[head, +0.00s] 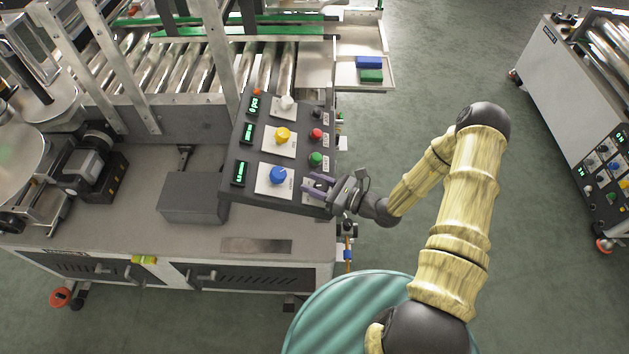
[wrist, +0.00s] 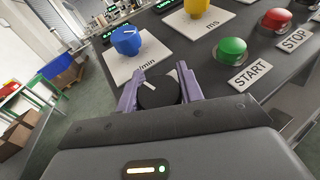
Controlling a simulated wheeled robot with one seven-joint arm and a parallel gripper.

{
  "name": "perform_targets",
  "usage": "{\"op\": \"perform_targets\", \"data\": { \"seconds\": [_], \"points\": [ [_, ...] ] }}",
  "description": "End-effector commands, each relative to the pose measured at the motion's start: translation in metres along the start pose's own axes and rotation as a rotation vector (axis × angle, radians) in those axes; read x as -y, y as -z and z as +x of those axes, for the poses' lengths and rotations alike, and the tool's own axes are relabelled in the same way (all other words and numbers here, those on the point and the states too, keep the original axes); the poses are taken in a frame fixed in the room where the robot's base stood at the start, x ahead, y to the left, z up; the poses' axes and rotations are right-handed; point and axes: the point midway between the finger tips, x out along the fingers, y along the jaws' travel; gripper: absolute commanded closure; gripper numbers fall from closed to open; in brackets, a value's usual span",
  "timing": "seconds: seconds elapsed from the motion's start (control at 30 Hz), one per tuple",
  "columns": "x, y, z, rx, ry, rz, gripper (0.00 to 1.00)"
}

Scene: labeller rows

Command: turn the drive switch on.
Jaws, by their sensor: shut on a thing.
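A black rotary switch with a white pointer line (wrist: 157,92) sits at the near corner of the dark control panel (head: 237,190). My gripper (head: 318,188) reaches it from the right in the head view, where its fingers largely cover the switch. In the wrist view my gripper (wrist: 160,88) has its two purple fingers on either side of the switch and is shut on it. The pointer line slants up and to the left in the wrist view. Any label of this switch is hidden.
Nearby on the panel are a blue knob (head: 278,174), a yellow knob (head: 282,135), a green START button (head: 315,159) and a red STOP button (head: 316,134). Small green displays line its left side. A grey box (head: 193,197) stands left of the panel.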

Motion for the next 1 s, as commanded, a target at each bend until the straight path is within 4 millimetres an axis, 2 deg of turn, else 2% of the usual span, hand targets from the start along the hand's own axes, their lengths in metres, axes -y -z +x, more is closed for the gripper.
{"op": "perform_targets", "data": {
  "seconds": [0.03,0.6,1.0],
  "points": [
    [-0.001,-0.005,-0.001,0.002,0.044,0.023,0.86],
    [0.006,-0.006,-0.003,-0.002,0.515,0.192,0.86],
    [0.011,-0.002,-0.005,-0.001,0.741,0.270,0.86]
  ]
}}
